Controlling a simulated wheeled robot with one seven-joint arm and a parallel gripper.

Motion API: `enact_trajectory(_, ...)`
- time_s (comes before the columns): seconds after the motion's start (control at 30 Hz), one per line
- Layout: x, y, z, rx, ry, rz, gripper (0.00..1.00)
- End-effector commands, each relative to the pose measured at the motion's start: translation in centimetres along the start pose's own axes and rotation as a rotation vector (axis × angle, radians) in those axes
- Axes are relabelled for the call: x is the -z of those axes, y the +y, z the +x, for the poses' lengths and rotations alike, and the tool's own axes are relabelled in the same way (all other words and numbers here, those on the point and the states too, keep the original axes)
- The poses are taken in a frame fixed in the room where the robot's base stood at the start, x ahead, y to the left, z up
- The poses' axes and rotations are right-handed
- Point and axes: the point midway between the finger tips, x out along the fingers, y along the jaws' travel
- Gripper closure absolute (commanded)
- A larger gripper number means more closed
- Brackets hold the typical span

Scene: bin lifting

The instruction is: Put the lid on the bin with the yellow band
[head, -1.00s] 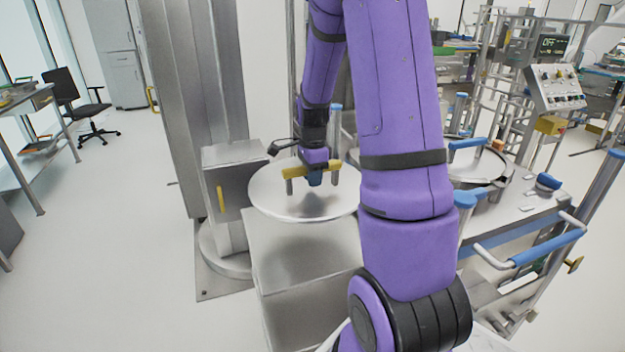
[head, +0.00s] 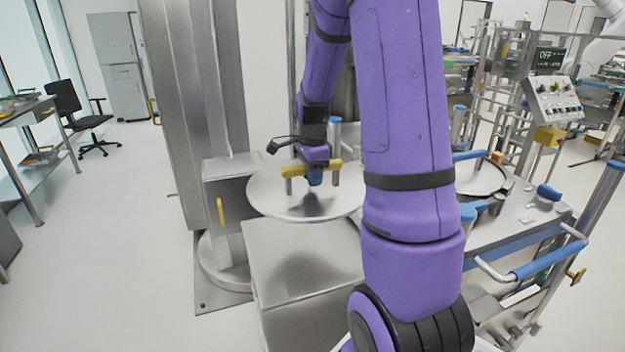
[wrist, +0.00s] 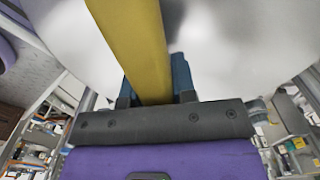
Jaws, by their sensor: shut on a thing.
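The lid (head: 268,199) is a round silver disc with a yellow bar handle (head: 296,171) on two short posts. My gripper (head: 315,178) is shut on that handle. The handle runs between the fingers in the wrist view (wrist: 145,60), with the pale lid surface (wrist: 245,45) behind it. The lid is roughly level and appears to hang above a steel box, with a dark shadow on the box top. My arm hides the lid's right edge.
The steel box (head: 300,262) stands below the lid. A steel column (head: 185,90) and a small cabinet with a yellow handle (head: 232,185) are to its left. A frame with a blue handle (head: 545,255) stands at the right.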

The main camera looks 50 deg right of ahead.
Motion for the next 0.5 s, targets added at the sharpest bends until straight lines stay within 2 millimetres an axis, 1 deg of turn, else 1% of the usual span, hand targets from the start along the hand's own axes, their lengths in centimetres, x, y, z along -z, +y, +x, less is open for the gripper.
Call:
enact_trajectory(0.03,0.0,-0.1,-0.4,0.005,0.000,0.000,1.00)
enact_trajectory(0.5,0.0,-0.1,-2.3,0.006,0.000,0.000,1.00)
